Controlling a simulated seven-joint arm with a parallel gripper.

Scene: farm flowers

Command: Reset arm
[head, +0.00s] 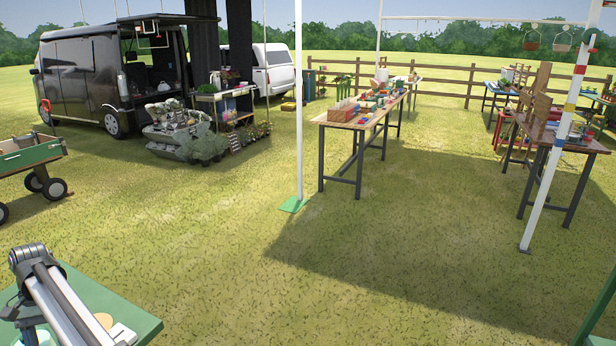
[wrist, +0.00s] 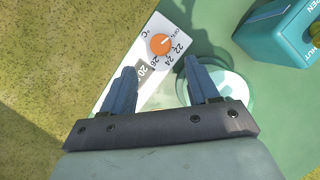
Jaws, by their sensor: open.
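My gripper (wrist: 158,66) shows in the wrist view with its two blue-grey fingers spread apart and nothing between them. It points down over a green table (wrist: 220,50). Below and just beyond the fingertips lies a white device with an orange dial (wrist: 160,44), printed numbers and a small display, partly covered by the fingers. I cannot tell the height of the fingers above it. In the head view part of my arm shows at the lower left over the green table (head: 140,312); the gripper itself cannot be made out there.
In the wrist view, a round pale dish or lid (wrist: 238,84) sits behind the right finger, and a teal box (wrist: 285,32) with lettering stands at the upper right. Grass lies left of the table. In the head view a green cart (head: 30,152) stands at the left; open grass lies ahead.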

